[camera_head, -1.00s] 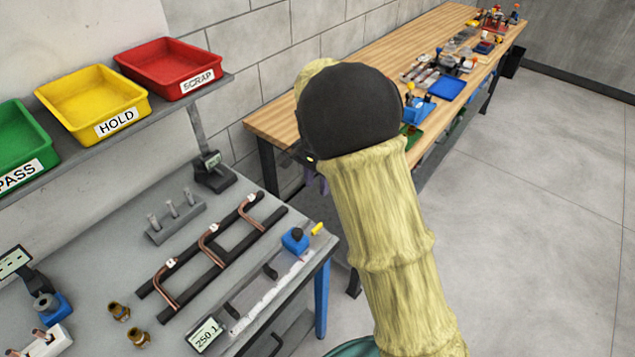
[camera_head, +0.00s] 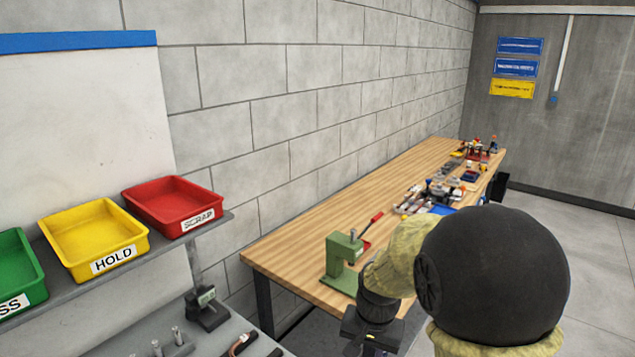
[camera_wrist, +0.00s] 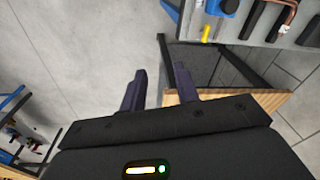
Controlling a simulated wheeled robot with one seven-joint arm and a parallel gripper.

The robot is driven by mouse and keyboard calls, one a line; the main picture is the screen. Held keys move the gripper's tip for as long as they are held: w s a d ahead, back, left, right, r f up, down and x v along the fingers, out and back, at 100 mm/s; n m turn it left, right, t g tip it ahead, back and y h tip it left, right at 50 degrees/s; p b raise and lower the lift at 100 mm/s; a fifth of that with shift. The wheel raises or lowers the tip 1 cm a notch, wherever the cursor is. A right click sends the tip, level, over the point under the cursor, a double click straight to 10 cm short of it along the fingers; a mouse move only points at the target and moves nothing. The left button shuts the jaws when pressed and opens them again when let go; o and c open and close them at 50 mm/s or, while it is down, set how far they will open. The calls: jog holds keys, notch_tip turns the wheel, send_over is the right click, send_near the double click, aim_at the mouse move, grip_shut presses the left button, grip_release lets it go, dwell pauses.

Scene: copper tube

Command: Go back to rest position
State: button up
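My gripper (camera_wrist: 160,78) shows in the wrist view with its two dark fingers apart and nothing between them. Floor and dark table legs show beyond the fingertips. In the head view my bent arm fills the lower right, with the dark wrist (camera_head: 372,325) in front of the wooden bench; the fingers cannot be made out there. A copper tube end (camera_head: 240,343) shows on the grey worktable at the bottom edge. Part of a copper tube (camera_wrist: 289,14) also shows at the upper right of the wrist view, away from the gripper.
The wooden bench (camera_head: 300,261) runs along the block wall, bearing a green press (camera_head: 341,264) and several small items. Green (camera_head: 18,265), yellow (camera_head: 92,238) and red (camera_head: 172,204) trays stand on a shelf at left. Floor at right (camera_head: 600,250) is clear.

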jog(key=s+d+n+t, duration=0.1)
jog(key=s+d+n, duration=0.3)
jog(key=s, duration=0.6)
jog(key=shift+s+d, duration=0.3)
jog(key=shift+d, duration=0.35)
jog(key=shift+a, duration=0.1)
